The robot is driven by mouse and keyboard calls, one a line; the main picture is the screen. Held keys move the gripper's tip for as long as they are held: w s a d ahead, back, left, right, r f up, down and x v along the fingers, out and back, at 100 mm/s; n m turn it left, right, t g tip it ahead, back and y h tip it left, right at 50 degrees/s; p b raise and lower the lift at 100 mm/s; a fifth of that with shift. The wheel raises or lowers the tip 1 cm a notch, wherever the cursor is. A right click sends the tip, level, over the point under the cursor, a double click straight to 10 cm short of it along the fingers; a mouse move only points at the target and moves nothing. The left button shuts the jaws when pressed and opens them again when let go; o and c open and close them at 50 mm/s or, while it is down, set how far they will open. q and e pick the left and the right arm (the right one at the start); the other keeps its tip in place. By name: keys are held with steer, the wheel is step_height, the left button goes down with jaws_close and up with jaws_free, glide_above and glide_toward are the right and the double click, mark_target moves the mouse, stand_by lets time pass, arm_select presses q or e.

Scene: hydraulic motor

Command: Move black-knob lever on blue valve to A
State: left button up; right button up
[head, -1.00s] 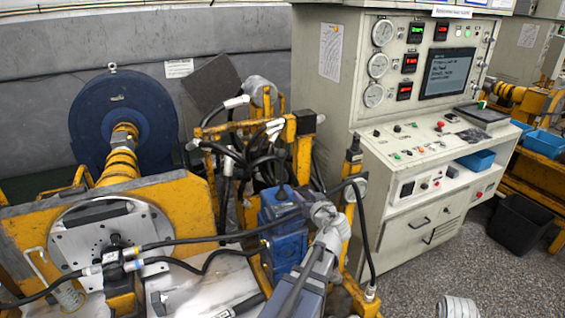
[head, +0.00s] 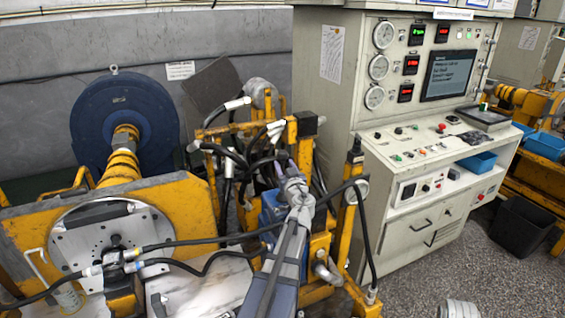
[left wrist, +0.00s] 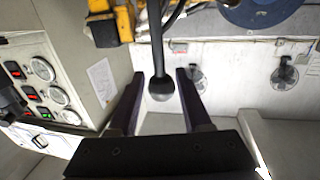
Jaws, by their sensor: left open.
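The blue valve (head: 269,208) stands among the yellow frame and hoses in the head view. My left arm hides much of it. In the left wrist view its lever is a dark rod with a round black knob (left wrist: 161,88). My left gripper (left wrist: 160,80) is open, with one dark finger on each side of the knob. I see gaps between the knob and both fingers, so it is not gripped. In the head view the left gripper (head: 283,160) is small, above the valve. No mark A is readable. My right gripper is not in view.
Black hoses (head: 205,240) cross in front of the valve. Yellow frame posts (head: 349,215) stand close to the right of my left arm. A control cabinet (head: 420,165) is further right, and the blue round motor part (head: 122,125) is at the left.

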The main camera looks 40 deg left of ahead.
mark_target(283, 162)
arm_select(q)
steer(key=shift+x, duration=1.6)
jaws_close()
steer(key=shift+w+a+f, duration=0.1)
steer(key=shift+w+a, duration=0.05)
